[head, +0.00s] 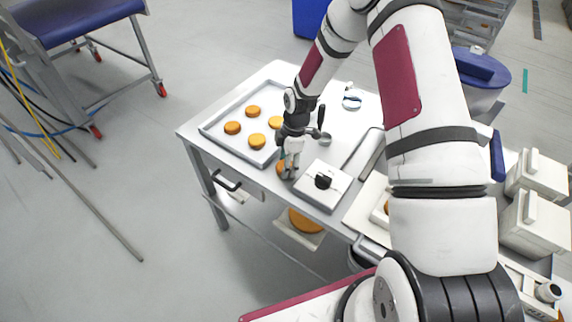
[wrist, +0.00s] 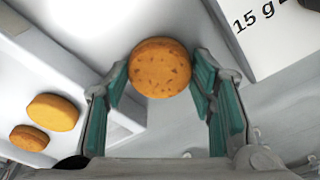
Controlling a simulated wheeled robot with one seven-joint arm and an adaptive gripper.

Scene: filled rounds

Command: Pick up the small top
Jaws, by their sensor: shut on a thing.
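A small round orange-brown top (wrist: 160,67) with darker flecks sits between the green-padded fingertips of my gripper (wrist: 161,82) in the wrist view. The pads touch it on its left and right sides. In the head view my gripper (head: 289,170) points down near the table's front edge, with part of the orange top (head: 280,167) showing beside the fingers. I cannot tell whether the top touches the table.
A shallow tray (head: 206,131) with several orange rounds (head: 232,128) lies to the left on the white table (head: 190,132). A white block (head: 310,194) with a black piece on it stands close right of the gripper. White boxes (head: 532,222) stand at far right.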

